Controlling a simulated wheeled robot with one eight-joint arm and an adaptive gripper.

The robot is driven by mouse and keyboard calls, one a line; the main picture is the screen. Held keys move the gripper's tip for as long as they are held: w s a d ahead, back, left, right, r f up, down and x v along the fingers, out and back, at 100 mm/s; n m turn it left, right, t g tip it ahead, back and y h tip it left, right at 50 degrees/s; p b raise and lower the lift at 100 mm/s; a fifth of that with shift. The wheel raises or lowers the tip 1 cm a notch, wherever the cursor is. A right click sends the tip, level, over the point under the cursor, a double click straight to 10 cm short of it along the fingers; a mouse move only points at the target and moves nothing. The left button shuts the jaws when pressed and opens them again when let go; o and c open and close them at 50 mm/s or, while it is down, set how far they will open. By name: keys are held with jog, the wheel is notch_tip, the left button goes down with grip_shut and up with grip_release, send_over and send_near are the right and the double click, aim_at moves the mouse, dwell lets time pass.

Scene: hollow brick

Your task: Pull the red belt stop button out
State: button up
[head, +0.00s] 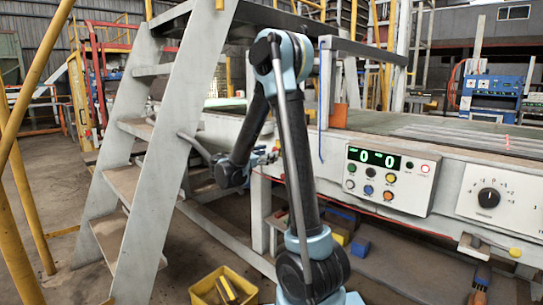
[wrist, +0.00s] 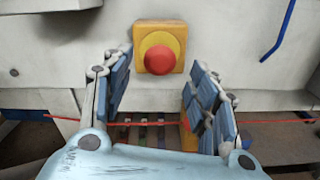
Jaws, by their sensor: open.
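The red stop button (wrist: 160,58) is a round mushroom head on a square yellow box (wrist: 140,35), fixed to the pale machine wall. In the wrist view it stands between and beyond my gripper's two blue-padded fingers. My gripper (wrist: 159,78) is open, with nothing between its fingers, and I see no contact with the button. In the head view my gripper (head: 264,157) is at the machine's side, left of my upright arm link. I cannot make out the button there.
A grey metal staircase (head: 150,195) stands left of my arm. A control panel (head: 393,203) and a dial panel (head: 500,193) are on the machine to the right. A yellow crate (head: 205,292) is on the floor. A thin red line (wrist: 72,118) crosses below the button.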

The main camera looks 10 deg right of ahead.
jog(key=v, duration=0.7)
jog(key=shift+s, duration=0.1)
